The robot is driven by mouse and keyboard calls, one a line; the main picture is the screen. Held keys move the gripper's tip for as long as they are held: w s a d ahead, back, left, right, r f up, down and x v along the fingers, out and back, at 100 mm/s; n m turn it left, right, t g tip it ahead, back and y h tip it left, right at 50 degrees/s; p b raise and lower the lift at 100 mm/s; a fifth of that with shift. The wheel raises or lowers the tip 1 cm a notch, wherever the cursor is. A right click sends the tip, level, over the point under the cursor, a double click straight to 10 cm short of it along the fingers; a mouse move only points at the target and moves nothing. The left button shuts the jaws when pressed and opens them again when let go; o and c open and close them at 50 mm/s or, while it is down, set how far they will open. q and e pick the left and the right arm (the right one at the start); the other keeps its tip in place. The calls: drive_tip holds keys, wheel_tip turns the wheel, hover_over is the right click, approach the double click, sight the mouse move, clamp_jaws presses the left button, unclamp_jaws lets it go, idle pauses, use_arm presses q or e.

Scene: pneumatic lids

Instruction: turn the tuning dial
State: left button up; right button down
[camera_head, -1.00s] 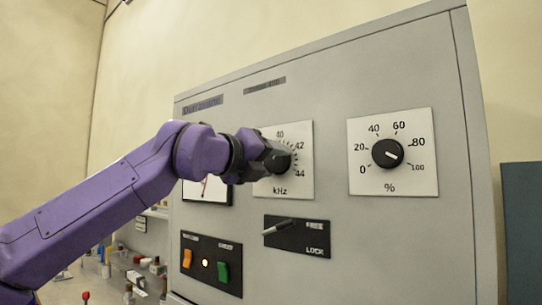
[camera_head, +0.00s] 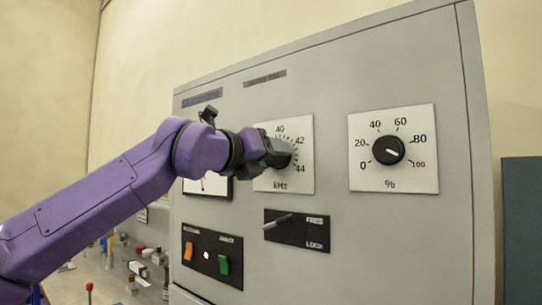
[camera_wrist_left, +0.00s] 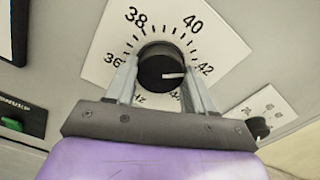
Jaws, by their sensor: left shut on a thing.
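The tuning dial (camera_wrist_left: 160,66) is a black round knob with a white pointer line on a white kHz plate (camera_head: 302,182). In the left wrist view its line points right, just below the 42 mark. My left gripper (camera_head: 280,155) is at the dial in the head view. In the left wrist view the left gripper (camera_wrist_left: 158,82) has a finger on each side of the knob and is shut on it. The gripper hides much of the dial and the left part of its scale in the head view. My right gripper is not in view.
A second knob (camera_head: 388,151) on a % plate sits to the right. Below is a lock lever (camera_head: 278,222), with an orange switch (camera_head: 188,251) and a green switch (camera_head: 223,265) lower left. A meter (camera_head: 222,188) is partly behind my arm. Small items stand on a bench at lower left.

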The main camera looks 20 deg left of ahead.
use_arm(q)
drive_tip(key=o, duration=1)
drive_tip(key=shift+f, duration=0.2)
drive_tip(key=shift+o, duration=0.2)
drive_tip(key=shift+r, duration=0.1)
drive_tip(key=b+v, duration=0.4)
drive_tip(key=v, duration=0.6)
drive_tip(key=shift+s, duration=0.3)
drive_tip(key=shift+a, duration=0.15)
